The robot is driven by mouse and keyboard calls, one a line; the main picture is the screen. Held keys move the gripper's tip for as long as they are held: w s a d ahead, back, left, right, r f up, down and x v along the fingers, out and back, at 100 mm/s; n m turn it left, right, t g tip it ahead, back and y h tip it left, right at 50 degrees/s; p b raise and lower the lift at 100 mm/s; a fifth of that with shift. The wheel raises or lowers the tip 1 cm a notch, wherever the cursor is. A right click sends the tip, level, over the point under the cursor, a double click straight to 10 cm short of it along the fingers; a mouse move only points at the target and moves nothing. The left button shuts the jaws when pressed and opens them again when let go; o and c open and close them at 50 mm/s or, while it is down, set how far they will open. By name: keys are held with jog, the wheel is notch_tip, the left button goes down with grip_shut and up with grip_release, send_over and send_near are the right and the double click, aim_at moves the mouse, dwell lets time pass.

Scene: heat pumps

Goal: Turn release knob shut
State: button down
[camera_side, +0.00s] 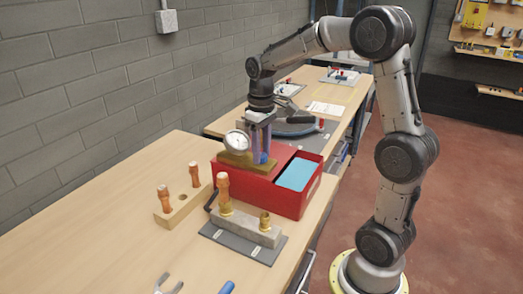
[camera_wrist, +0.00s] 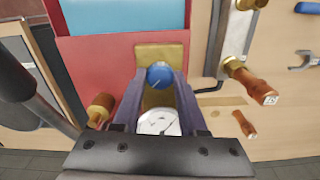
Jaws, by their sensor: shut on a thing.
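The release knob (camera_wrist: 159,73) is a round blue knob with a pale line on its face. It sits in front of a brass block (camera_wrist: 160,52) in the wrist view. My gripper (camera_side: 262,152) points down over the red box, and its two fingers are closed around the knob from both sides. A white round pressure gauge (camera_side: 237,141) stands just left of the fingers; in the wrist view its dial (camera_wrist: 158,122) shows partly between them. In the side view the fingers largely hide the knob.
The red box (camera_side: 252,189) holds a light blue block (camera_side: 297,174). In front stands a grey block (camera_side: 240,228) with an orange-handled brass fitting (camera_side: 223,188). A wooden block (camera_side: 182,205) with orange-handled pegs is at left. The table's front left is mostly clear.

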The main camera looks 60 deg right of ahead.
jog(key=m, duration=0.5)
jog(key=shift+m, duration=2.4)
jog(key=shift+r, duration=0.1)
jog(key=shift+c, duration=2.2)
grip_release()
notch_tip(320, 180, up, 14)
